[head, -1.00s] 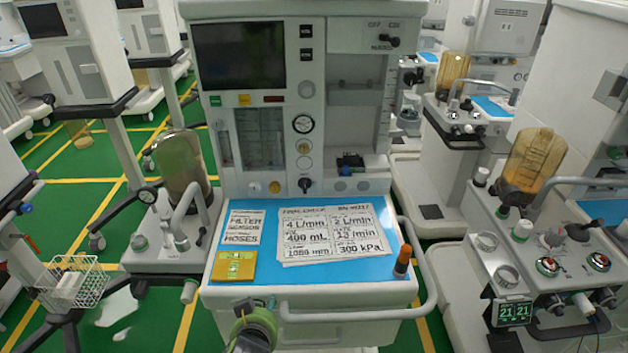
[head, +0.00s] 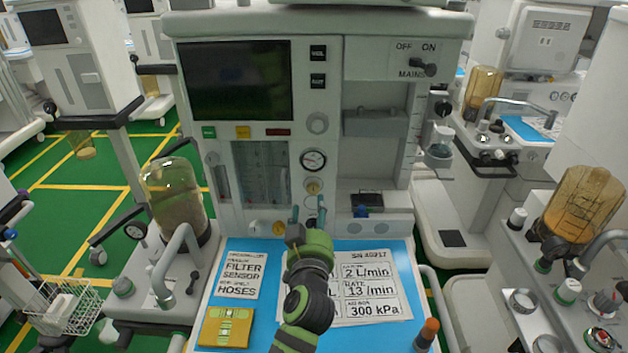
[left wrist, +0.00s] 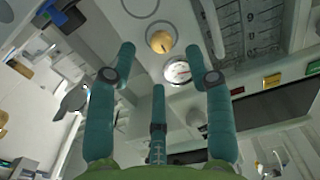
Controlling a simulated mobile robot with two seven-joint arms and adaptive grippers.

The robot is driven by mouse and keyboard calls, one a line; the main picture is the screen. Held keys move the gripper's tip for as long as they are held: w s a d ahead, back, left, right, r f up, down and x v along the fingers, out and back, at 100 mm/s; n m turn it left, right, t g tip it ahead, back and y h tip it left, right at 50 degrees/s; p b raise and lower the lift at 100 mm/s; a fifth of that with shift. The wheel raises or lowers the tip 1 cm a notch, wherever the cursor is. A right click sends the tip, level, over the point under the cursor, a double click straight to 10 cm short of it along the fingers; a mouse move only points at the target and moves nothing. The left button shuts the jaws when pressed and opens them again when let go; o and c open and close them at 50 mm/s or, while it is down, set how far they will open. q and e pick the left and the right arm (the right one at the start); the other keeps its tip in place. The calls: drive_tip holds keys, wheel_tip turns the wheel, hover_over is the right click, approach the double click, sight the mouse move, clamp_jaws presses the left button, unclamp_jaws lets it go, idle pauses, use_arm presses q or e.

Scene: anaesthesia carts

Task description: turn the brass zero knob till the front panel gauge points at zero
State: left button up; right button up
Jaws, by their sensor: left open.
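The front panel gauge (head: 313,160) is a round white dial in a dark rim, in the middle of the cart's front panel. Its needle is too small to read surely. The brass zero knob (head: 313,187) sits just below it. In the left wrist view the picture is turned over, with the brass knob (left wrist: 161,41) above the gauge (left wrist: 177,71). My left gripper (head: 308,212) is open and empty, its teal fingers pointing at the panel just below the knob. In the left wrist view the knob shows between the fingertips (left wrist: 161,48), seemingly beyond them and not gripped.
The blue worktop (head: 228,302) bears printed cards (head: 375,285), a yellow square (head: 226,327) and an orange-topped bottle (head: 427,334). A yellow knob (head: 279,228) sits low on the panel, left of my gripper.

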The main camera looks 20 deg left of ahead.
sight(313, 189)
use_arm(q)
drive_tip(key=w, duration=0.1)
drive_tip(key=r+p, duration=0.1)
drive_tip(key=w, duration=0.1)
drive_tip(key=shift+w+a+r, duration=0.25)
drive_tip(key=shift+w+a, duration=0.1)
drive_tip(key=x, duration=0.2)
drive_tip(key=shift+w+f+p, duration=0.25)
drive_tip(key=shift+f+p, duration=0.05)
drive_tip(key=shift+p, duration=0.1)
drive_tip(key=shift+w+a+f, duration=0.1)
drive_tip(key=shift+w+a, duration=0.05)
drive_tip(key=shift+w, duration=0.15)
clamp_jaws()
use_arm(e)
drive_tip(key=shift+s+d+r, duration=0.25)
drive_tip(key=shift+s+r, duration=0.45)
drive_tip(key=shift+r, duration=0.25)
